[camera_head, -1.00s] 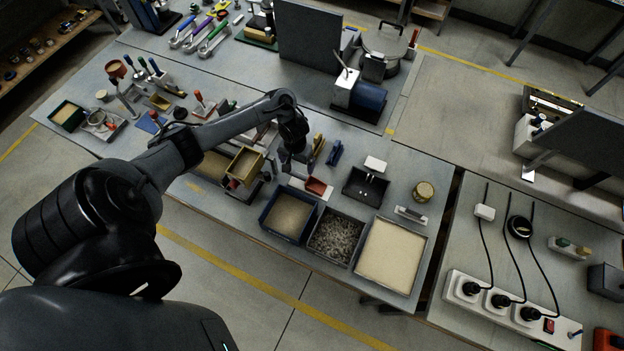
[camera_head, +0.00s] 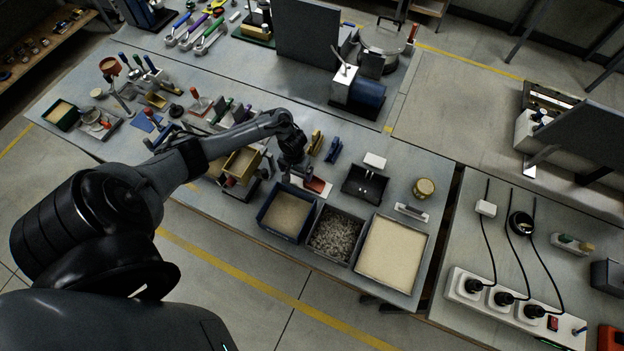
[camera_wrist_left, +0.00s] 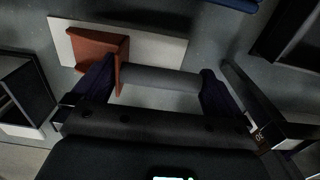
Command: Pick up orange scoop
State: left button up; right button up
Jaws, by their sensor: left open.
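The orange scoop shows in the left wrist view (camera_wrist_left: 97,46) as an orange-red open pan lying over a pale plate (camera_wrist_left: 155,45). A grey cylinder like a handle (camera_wrist_left: 160,78) runs from it between my fingers. In the head view a red-orange part of the scoop (camera_head: 317,185) shows beside my left gripper (camera_head: 294,172), which hides the rest. My left gripper (camera_wrist_left: 155,92) is open, one finger close to the pan and the other at the handle's far end. I cannot tell whether they touch. My right gripper is not in view.
A sand bin (camera_head: 268,228), a gravel bin (camera_head: 313,250) and a larger sand tray (camera_head: 365,278) stand in front. A yellow tray (camera_head: 240,163) is left of the gripper. A blue tool (camera_head: 334,149) and a black tray (camera_head: 364,184) lie to the right.

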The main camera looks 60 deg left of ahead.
pick_arm(q)
jog(key=c, duration=0.9)
jog(key=shift+r, duration=0.15)
jog(key=shift+r, duration=0.4)
jog(key=r, duration=0.1)
jog(key=r+p, duration=0.1)
jog(key=r, duration=0.1)
jog(key=shift+w+d+r, duration=0.15)
jog(key=shift+d+r, duration=0.1)
jog(key=shift+r, duration=0.1)
jog(key=shift+w+d+r+p, duration=0.55)
jog(key=shift+w+d+r, duration=0.4)
jog(key=shift+d, duration=0.75)
jog(key=shift+w+d+r+p, duration=0.6)
jog(key=shift+d+r, duration=0.55)
jog(key=shift+d, duration=0.5)
jog(key=shift+w+d+r+p, duration=0.45)
jog(key=shift+w+d+r, duration=0.55)
jog(key=shift+d, duration=0.7)
